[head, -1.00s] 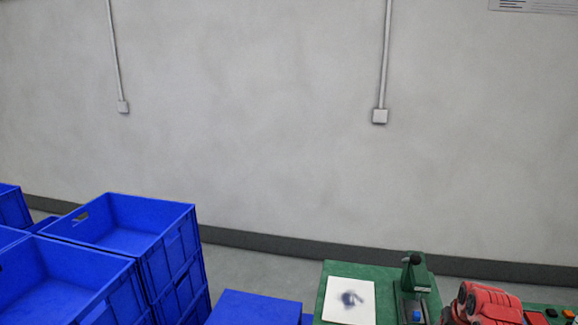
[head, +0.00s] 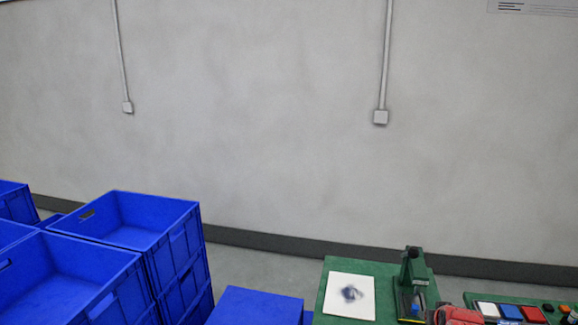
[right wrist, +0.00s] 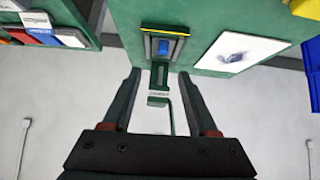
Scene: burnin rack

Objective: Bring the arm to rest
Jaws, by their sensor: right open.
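My right gripper (right wrist: 159,78) shows in the right wrist view with its two dark fingers apart. A green post fixture with a small white label (right wrist: 160,94) appears in the gap between them, beyond the fingers, and nothing looks gripped. In the head view, a red part of my right arm (head: 458,315) shows at the bottom edge, and the gripper itself is out of that view. My left arm and gripper are in neither view.
Blue crates (head: 175,235) stack at the left. A blue surface (head: 255,308) lies beside the bench. A grey wall stands behind.

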